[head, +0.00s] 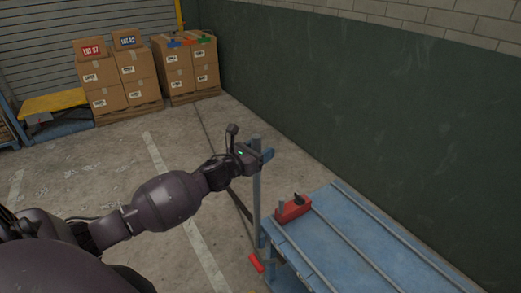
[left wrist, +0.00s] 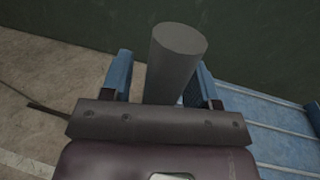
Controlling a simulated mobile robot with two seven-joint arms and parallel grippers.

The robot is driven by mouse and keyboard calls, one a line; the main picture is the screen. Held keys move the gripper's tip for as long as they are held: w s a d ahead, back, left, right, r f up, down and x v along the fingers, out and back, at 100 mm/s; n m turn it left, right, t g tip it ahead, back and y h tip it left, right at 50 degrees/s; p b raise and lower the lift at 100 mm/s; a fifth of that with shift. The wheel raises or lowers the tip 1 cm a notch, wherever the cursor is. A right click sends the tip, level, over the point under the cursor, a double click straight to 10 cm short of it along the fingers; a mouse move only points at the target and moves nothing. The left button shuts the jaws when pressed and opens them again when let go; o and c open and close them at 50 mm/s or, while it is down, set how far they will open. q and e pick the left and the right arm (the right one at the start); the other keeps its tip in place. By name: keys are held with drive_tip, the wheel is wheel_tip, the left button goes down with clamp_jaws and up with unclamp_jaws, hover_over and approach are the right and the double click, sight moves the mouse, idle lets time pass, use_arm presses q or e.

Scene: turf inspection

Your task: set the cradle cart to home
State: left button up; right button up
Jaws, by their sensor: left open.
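A blue frame with a flat top and grey rails (head: 335,233) stands at the lower right and looks like the cradle cart; I cannot be sure. A grey upright post (head: 256,205) rises at its near left corner. A red block with a black knob (head: 292,208) sits on its left end. My left gripper (head: 264,154) is at the top of the post, its blue fingers open. In the left wrist view the round post top (left wrist: 177,55) stands between the spread fingers (left wrist: 165,78), with no clear grip. My right gripper is out of view.
A red grip (head: 257,263) sticks out low beside the post. A dark green wall (head: 330,90) runs close behind the blue frame. Stacked cartons (head: 118,75) on pallets and a yellow-topped platform (head: 52,101) stand far back. The concrete floor between is clear.

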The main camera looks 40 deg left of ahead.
use_arm(q)
drive_tip(key=shift+c, duration=0.5)
clamp_jaws()
drive_tip(key=shift+a, duration=0.1)
